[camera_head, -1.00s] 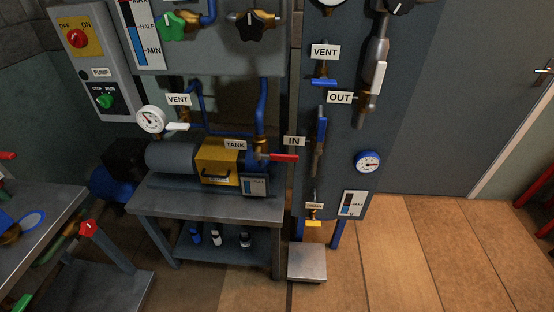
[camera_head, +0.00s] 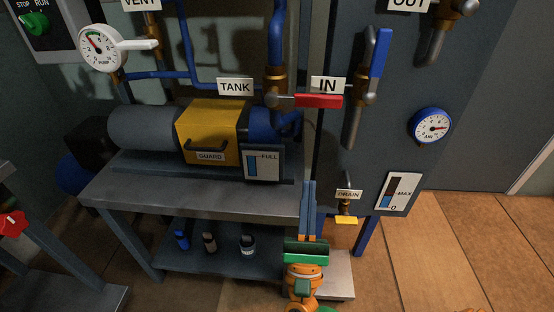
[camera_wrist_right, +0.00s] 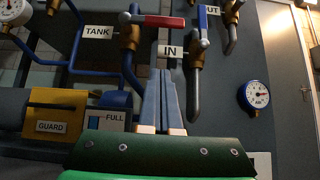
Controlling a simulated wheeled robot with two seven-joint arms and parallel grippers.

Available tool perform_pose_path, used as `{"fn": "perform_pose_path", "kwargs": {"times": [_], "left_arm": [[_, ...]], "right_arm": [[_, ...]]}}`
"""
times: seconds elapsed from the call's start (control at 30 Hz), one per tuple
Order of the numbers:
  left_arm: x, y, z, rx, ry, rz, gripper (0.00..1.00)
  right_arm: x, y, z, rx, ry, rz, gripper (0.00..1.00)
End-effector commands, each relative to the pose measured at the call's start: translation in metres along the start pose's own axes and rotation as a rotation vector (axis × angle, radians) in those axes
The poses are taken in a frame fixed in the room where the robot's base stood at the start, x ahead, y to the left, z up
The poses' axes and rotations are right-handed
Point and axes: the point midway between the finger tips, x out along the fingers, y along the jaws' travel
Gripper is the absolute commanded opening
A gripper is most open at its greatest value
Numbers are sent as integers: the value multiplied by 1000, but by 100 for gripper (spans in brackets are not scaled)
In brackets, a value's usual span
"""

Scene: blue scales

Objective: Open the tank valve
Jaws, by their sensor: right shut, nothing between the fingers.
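The tank valve's red lever handle (camera_head: 318,101) lies horizontal, pointing right from a brass body (camera_head: 276,95) on a blue pipe, beside the TANK label (camera_head: 235,87). In the right wrist view the red handle (camera_wrist_right: 163,22) is near the top, above the fingertips. My right gripper (camera_head: 308,184) is shut and empty, its fingers pointing up, below the red handle and apart from it. The fingers also fill the middle of the right wrist view (camera_wrist_right: 160,75). My left gripper is not in view.
The IN valve's blue lever (camera_head: 380,52) stands upright right of the red handle. A yellow GUARD box (camera_head: 208,135) and pump sit on a metal bench (camera_head: 180,200). A yellow DRAIN handle (camera_head: 346,219) is right of my gripper. Blue air gauge (camera_head: 430,126) is further right.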

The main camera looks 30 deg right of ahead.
Motion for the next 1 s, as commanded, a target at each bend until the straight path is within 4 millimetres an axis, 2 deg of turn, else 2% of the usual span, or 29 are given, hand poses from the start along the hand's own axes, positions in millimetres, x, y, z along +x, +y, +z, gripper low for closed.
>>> {"fn": "perform_pose_path", "kwargs": {"times": [0.03, 0.17, 0.33, 0.47, 0.5, 0.7, 1.0], "left_arm": [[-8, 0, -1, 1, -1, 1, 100], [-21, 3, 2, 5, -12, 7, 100], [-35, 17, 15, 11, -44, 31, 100], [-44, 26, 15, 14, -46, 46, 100], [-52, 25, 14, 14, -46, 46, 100], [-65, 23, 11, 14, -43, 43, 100], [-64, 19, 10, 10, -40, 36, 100]], "right_arm": [[11, 0, 4, 0, -2, 0, 0], [39, 1, 6, -4, -3, 1, 0], [77, 1, 6, -6, -2, 3, 0], [103, 1, 6, -8, -2, 4, 0], [110, 1, 14, -5, 0, 4, 0], [124, 2, 29, -7, 1, 5, 0], [125, 2, 30, -9, 1, 5, 0]]}}
